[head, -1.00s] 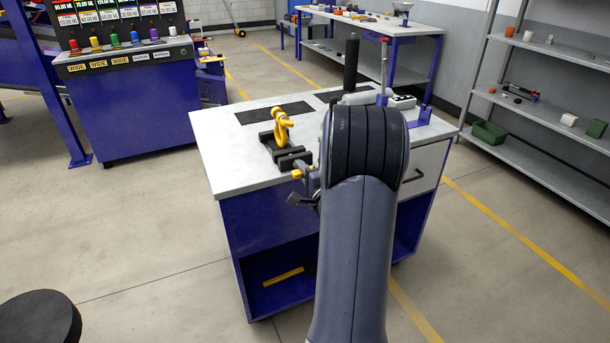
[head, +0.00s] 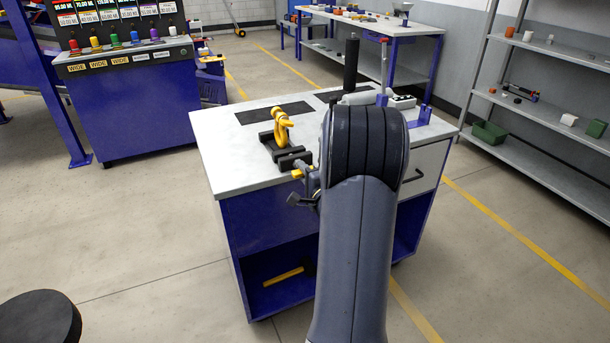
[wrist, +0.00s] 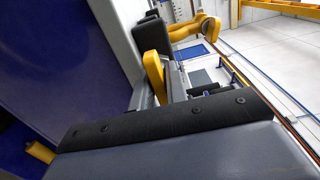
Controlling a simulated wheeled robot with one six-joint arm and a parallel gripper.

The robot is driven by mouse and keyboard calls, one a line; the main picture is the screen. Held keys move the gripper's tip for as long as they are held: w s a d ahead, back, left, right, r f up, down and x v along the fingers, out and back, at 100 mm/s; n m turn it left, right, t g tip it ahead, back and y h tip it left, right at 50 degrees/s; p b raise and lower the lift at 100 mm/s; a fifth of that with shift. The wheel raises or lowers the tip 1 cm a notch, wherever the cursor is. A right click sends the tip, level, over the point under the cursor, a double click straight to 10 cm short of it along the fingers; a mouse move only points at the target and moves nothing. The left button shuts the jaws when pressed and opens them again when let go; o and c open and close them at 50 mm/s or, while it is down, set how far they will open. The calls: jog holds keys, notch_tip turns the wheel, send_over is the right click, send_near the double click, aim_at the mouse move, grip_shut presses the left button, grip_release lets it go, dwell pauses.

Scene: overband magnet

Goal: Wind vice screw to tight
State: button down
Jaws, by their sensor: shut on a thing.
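The vice (head: 290,156) is black and sits on the bench top at its front edge. A yellow hook-shaped piece (head: 281,128) stands upright in it and shows at the top of the wrist view (wrist: 195,28). The yellow screw handle (head: 297,174) is at the front end of the vice. My gripper (head: 305,184) is at this handle, just off the bench edge, partly hidden behind my arm. In the wrist view my gripper is shut on the yellow handle (wrist: 153,76). The exact finger contact and the jaw gap of the vice are hard to see.
The bench (head: 215,178) has a pale top and a blue body. A hammer with a yellow handle (head: 284,277) lies on its lower shelf. A black upright post (head: 351,62) stands at the back of the bench. A dark round stool (head: 38,318) is at lower left.

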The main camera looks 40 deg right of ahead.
jog(key=shift+r+m+p, duration=0.1)
jog(key=shift+m+p, duration=1.85)
jog(key=shift+m, duration=0.45)
jog(key=shift+m+p, duration=0.95)
jog(key=shift+m, duration=0.25)
jog(key=shift+m+p, duration=0.6)
jog(key=shift+m, duration=0.6)
